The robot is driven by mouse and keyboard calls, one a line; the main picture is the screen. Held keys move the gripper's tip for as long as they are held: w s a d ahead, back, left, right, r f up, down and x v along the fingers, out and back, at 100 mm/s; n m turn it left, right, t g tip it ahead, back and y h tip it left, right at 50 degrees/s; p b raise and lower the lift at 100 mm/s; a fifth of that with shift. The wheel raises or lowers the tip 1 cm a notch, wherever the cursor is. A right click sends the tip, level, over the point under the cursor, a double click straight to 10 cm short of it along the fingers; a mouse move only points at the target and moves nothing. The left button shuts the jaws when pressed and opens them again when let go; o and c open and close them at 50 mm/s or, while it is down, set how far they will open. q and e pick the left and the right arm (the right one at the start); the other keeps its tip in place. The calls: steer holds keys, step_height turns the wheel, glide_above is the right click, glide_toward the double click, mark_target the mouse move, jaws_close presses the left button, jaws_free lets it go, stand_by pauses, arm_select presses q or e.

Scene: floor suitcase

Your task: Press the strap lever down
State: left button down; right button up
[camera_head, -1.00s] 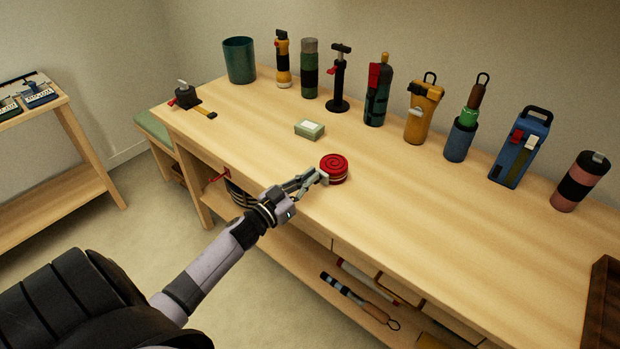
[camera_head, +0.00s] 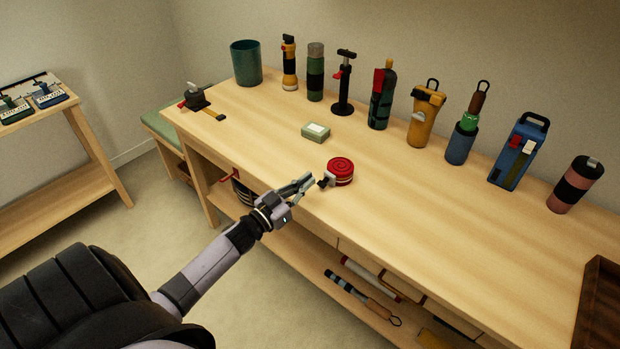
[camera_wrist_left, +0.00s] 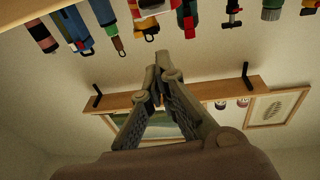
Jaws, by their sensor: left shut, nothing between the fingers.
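The red strap (camera_head: 341,169) is a rolled coil lying near the front edge of the workbench in the head view. A small dark and pale buckle with its lever (camera_head: 326,180) sticks out from its left front side; the lever's exact angle is too small to tell. My left gripper (camera_head: 308,183) is just left of the buckle, at the bench's front edge, with a small gap between them. Its fingers are shut and empty. In the left wrist view the shut fingertips (camera_wrist_left: 164,63) show against the wall. My right gripper is not in view.
Several tools and flasks stand along the back of the bench, including a yellow tool (camera_head: 425,116) and a blue box (camera_head: 518,152). A small green box (camera_head: 316,132) lies behind the strap. The bench around the strap is clear. A brown tray (camera_head: 598,310) is at the right.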

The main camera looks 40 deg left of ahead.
arm_select(q)
steer(key=s+a+f+b, duration=0.1)
steer(key=s+f, duration=0.4)
steer(key=shift+s, duration=0.15)
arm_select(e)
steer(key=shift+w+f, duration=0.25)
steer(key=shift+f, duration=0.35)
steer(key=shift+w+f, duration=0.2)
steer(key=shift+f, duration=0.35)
arm_select(q)
steer(key=shift+f, duration=0.1)
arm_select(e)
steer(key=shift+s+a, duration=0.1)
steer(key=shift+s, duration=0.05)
